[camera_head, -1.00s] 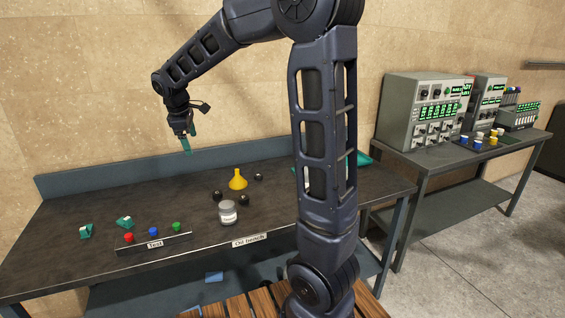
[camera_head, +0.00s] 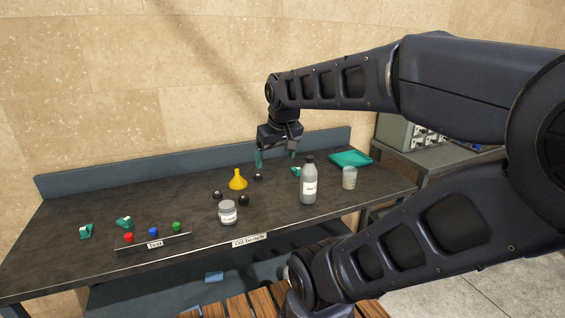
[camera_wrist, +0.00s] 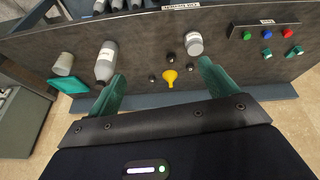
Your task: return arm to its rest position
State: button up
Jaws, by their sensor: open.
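My gripper (camera_head: 275,157) is open and empty. Its two green fingers hang above the back part of the oil bench (camera_head: 80,215) in the head view. In the wrist view the fingers (camera_wrist: 160,85) are spread wide, with nothing between them close by. My arm reaches in from the right and bends down at the wrist. A yellow funnel (camera_head: 238,180) and several black balls stand on the bench to the left of and below the gripper in the head view. The bench also shows in the wrist view (camera_wrist: 140,40).
A grey bottle (camera_head: 308,183), a small beaker (camera_head: 349,178) and a green tray (camera_head: 350,159) stand on the bench's right part. A lidded jar (camera_head: 228,212) is near the front edge. A test rack (camera_head: 155,243) with coloured knobs is at left. Instruments stand on another table behind my arm.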

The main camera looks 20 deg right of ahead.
jog(key=shift+s+d+f+m, duration=0.25)
jog(key=shift+s+f+m, duration=0.1)
jog(key=shift+s, duration=0.3)
jog(key=shift+s+d+f+m, duration=0.25)
jog(key=shift+s+m, duration=0.1)
jog(key=shift+s, duration=0.25)
jog(key=shift+o, duration=0.4)
jog(key=shift+w, duration=0.1)
dwell(0.9)
jog(key=w+d+n+g+h, duration=0.15)
jog(key=w+d+n, duration=0.35)
jog(key=w, duration=0.8)
jog(key=w+d+n+g+h, duration=0.15)
jog(key=w+d+n, duration=0.25)
jog(key=w, duration=0.9)
jog(key=w+d+f+n, duration=0.2)
jog(key=w+d+f, duration=0.15)
jog(key=w, duration=0.25)
jog(key=w+d+f+n, duration=0.3)
jog(key=w+f, duration=0.2)
jog(key=w, duration=0.1)
jog(key=w+d+f+n+g+h, duration=0.1)
jog(key=w+d+f+n, duration=0.1)
jog(key=w+d+f, duration=0.3)
jog(key=w+d+f+n, duration=0.3)
jog(key=w+d+f, duration=0.15)
jog(key=f, duration=0.35)
jog(key=x, duration=1)
jog(key=shift+a, duration=0.3)
